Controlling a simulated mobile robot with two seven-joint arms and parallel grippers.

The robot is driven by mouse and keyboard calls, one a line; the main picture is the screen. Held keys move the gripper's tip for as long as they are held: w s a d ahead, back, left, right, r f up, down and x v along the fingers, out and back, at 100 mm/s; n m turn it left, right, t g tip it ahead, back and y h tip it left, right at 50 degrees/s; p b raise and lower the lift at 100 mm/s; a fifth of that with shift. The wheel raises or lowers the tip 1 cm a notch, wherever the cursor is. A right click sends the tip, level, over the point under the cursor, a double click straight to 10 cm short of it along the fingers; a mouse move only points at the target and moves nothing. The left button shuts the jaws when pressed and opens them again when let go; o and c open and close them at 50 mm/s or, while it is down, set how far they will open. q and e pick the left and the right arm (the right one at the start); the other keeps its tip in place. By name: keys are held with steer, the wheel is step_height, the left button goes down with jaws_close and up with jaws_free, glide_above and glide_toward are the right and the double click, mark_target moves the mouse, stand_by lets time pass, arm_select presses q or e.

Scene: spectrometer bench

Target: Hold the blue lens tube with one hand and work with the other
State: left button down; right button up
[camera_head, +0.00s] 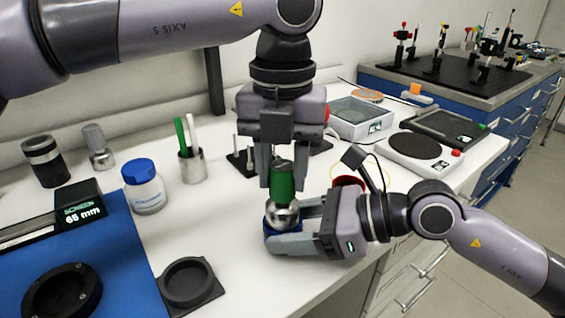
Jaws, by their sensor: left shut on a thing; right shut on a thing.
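The blue lens tube (268,228) is low at the bench's front edge, mostly hidden by my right gripper (275,227). That gripper comes in from the right and is shut around the tube. My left gripper (283,178) points down from above, shut on a green, dark-topped handle (284,186). A rounded silver part (283,214) sits directly below the green handle, over the blue tube. I cannot tell whether the silver part belongs to the handle or to the tube.
A blue mat (115,262) with a display reading 65 mm (80,212) lies at left. A black square holder (190,284), a blue-capped jar (144,188) and a pen cup (192,167) stand nearby. A round-topped device (415,150) is at right. Bare bench lies left of the grippers.

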arm_select(q)
steer(key=shift+f, duration=0.45)
steer(key=shift+m, duration=0.3)
steer(key=shift+m, duration=9.1)
steer(key=shift+r, duration=0.9)
steer(key=shift+r, duration=0.15)
